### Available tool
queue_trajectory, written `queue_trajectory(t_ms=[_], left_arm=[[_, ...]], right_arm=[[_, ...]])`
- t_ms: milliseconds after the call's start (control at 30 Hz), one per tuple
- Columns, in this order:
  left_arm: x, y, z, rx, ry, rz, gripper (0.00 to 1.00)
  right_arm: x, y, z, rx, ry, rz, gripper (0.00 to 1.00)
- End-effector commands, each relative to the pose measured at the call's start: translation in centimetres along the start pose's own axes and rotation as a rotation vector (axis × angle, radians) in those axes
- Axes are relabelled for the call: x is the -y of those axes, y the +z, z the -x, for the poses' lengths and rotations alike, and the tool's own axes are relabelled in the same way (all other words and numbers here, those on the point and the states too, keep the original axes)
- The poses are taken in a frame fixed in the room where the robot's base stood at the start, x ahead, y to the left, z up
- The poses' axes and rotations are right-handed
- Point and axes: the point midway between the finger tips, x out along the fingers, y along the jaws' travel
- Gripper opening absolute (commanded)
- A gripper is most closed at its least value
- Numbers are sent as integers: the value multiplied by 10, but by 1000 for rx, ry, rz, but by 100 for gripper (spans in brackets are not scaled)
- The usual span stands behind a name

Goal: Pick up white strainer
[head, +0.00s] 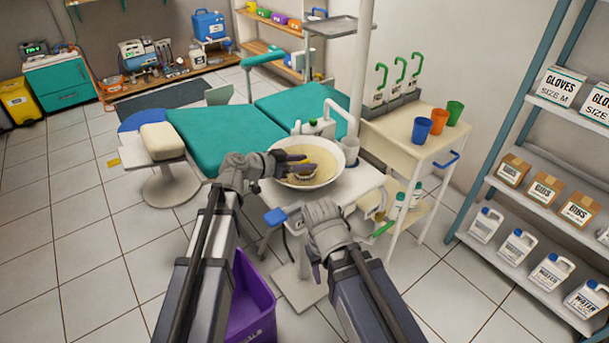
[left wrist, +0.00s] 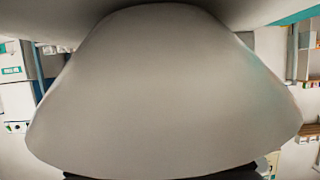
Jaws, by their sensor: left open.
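The white strainer (head: 307,177) appears as a small pale rimmed piece inside the cream basin (head: 325,181), partly hidden by my left gripper. My left gripper (head: 304,163) is open and reaches over the basin from the left, with its dark fingers at the strainer. I cannot tell whether they touch it. My right arm's wrist (head: 327,222) is in front of the basin, lower right; its fingers cannot be made out. In the left wrist view a large pale grey surface (left wrist: 165,90) fills most of the picture and hides the fingers and strainer.
The teal dental chair (head: 225,135) is at left. A cart (head: 405,130) with coloured cups is at right. A purple bin (head: 252,300) stands below.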

Motion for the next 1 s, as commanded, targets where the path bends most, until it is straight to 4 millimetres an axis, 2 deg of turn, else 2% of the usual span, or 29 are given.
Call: queue_trajectory(t_ms=[33,267,667,1000], left_arm=[[1,1,-5,0,1,0,48],[0,0,-5,0,0,1,46],[0,0,-5,0,0,1,1],[0,0,-5,0,0,1,0]], right_arm=[[0,0,-3,0,0,0,50],[0,0,-1,0,0,0,50],[0,0,-2,0,0,0,50],[0,0,-2,0,0,0,50]])
